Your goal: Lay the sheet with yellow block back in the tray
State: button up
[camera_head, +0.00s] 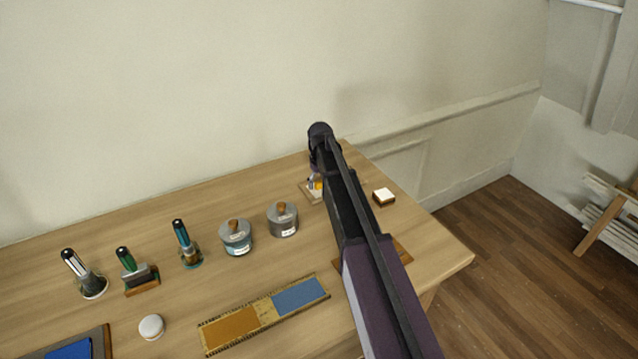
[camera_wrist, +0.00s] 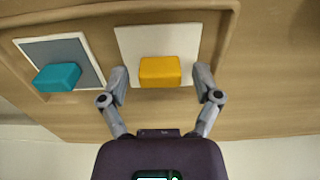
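In the wrist view a white sheet (camera_wrist: 130,42) carries a yellow block (camera_wrist: 160,72). The sheet lies inside the raised rim of a wooden tray (camera_wrist: 232,8), beside a blue-grey sheet (camera_wrist: 62,48) with a teal block (camera_wrist: 57,77). My gripper (camera_wrist: 163,78) is open, with one finger on each side of the yellow block and a visible gap at both sides. I cannot tell how high the fingers are above the sheet. In the head view the yellow block (camera_head: 318,185) shows small beside my arm, which hides much of the tray.
Two lidded jars (camera_head: 236,237) (camera_head: 283,219) and several green- or dark-handled tools (camera_head: 188,245) stand left of the arm. A board with orange and blue panels (camera_head: 263,312) lies in front. A small white-topped block (camera_head: 384,196) sits right, near the table's edge. The wall is close behind.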

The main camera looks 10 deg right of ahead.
aim_at(320, 182)
jog(key=shift+r, duration=0.15)
notch_tip(320, 182, up, 12)
jog(key=p, duration=1.2)
dwell(0.4)
dwell(0.6)
jog(key=s+m, duration=0.3)
jog(key=s, duration=2.6)
jog(key=shift+a+m, duration=0.25)
jog(key=shift+m, duration=0.05)
